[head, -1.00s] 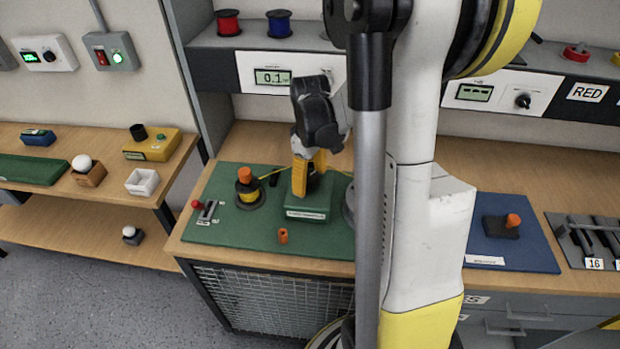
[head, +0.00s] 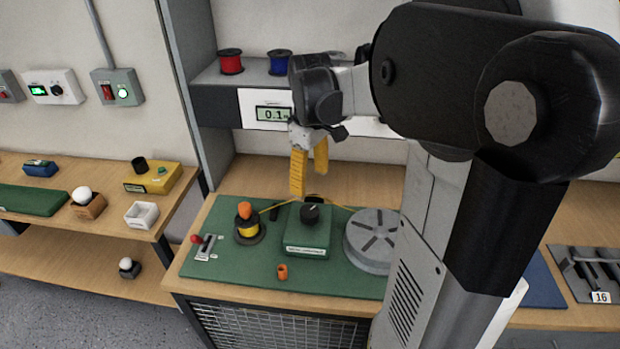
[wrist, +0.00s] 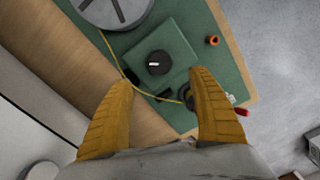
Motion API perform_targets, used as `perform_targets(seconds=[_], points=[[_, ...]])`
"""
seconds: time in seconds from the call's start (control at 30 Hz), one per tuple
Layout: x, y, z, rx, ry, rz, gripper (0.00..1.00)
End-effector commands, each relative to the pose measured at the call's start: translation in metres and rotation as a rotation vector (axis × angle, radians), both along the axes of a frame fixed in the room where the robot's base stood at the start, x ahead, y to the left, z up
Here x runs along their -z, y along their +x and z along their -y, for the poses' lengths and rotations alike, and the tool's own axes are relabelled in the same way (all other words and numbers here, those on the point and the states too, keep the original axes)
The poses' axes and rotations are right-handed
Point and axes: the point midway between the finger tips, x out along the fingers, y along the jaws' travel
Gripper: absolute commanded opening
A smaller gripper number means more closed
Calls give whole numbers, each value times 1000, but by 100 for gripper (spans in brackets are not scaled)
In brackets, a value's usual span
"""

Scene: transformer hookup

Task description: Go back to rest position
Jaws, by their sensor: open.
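My gripper (head: 308,172) is open and empty. Its yellow fingers hang above the back of the green mat (head: 215,262), over the green transformer box (head: 306,238) with its black knob (head: 310,213). In the wrist view, my gripper (wrist: 160,105) has its fingers spread wide, and the box (wrist: 172,48) with its knob lies beyond the fingertips. A yellow wire (head: 340,204) runs behind the box from a spool with an orange top (head: 245,210). My arm hides part of the right side of the bench.
A grey slotted disc (head: 372,240) sits right of the box. A small orange piece (head: 282,272) and a lever switch (head: 205,248) are on the mat. The shelf above holds a red spool (head: 230,62), a blue spool (head: 280,63) and a meter (head: 272,113). A side bench (head: 60,250) stands left.

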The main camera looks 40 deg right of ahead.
Motion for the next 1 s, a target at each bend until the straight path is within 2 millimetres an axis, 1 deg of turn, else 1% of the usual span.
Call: perform_targets(seconds=[0.47,0.57,0.67,0.77,0.83,0.9,1.0], points=[[0,0,0,0,0,0,69],[-2,-1,-6,3,-5,11,69],[-9,-4,-26,19,-23,51,69],[-19,-11,-60,50,-46,129,69],[-25,-19,-88,80,-56,201,69],[-28,-28,-114,112,-56,275,69],[-29,-43,-148,156,-38,380,69]])
